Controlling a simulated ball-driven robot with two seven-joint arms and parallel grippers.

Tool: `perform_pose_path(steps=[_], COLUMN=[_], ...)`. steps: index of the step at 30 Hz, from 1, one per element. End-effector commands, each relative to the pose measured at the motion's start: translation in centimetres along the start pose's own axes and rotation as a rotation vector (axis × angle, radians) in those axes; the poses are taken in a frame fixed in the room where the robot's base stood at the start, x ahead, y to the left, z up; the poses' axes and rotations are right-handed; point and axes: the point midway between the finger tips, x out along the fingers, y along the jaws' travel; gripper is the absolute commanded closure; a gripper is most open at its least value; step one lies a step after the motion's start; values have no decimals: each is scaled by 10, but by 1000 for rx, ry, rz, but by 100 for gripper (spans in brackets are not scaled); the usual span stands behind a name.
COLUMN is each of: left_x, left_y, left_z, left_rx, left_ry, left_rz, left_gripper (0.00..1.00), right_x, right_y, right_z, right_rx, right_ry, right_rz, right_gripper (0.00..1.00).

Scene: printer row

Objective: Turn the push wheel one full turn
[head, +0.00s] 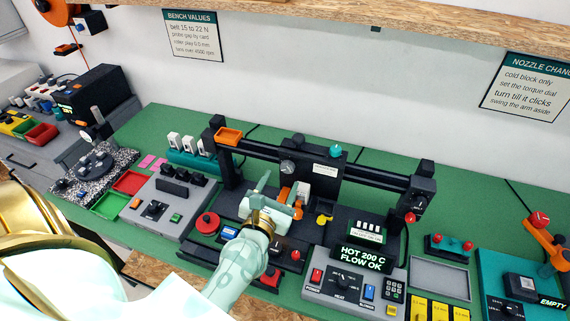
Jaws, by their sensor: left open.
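A red round wheel (207,223) with a dark centre sits on the front left of the black machine base (232,203). I cannot tell whether it is the push wheel. My left gripper (263,192) is over the middle of the base, to the right of the red wheel and apart from it. It is open, and I see nothing held in it. An orange and white part (296,194) of the machine's carriage stands just behind and right of it. The left hand and forearm hide part of the base. My right gripper does not show.
A black gantry beam (362,172) crosses above the base. A grey control box (352,290) with a lit display (362,259) stands front right. A grey switch box (170,205) stands left. An empty grey tray (440,278) lies right. Green bench (455,205) is clear behind.

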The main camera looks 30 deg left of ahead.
Motion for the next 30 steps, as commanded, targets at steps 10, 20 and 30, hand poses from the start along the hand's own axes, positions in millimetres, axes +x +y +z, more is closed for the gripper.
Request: perform_pose_path(steps=[10, 20, 30], left_x=[47, 49, 48], left_y=[0, 0, 0], left_z=[-1, -1, -1], left_rx=[1, 2, 7], left_ry=[1, 1, 1], left_rz=[0, 0, -1], left_gripper=[46, 54, 91], right_x=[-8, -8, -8], right_y=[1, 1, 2], right_z=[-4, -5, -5], right_rx=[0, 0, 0], right_ry=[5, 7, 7], right_rz=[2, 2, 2], right_gripper=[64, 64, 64])
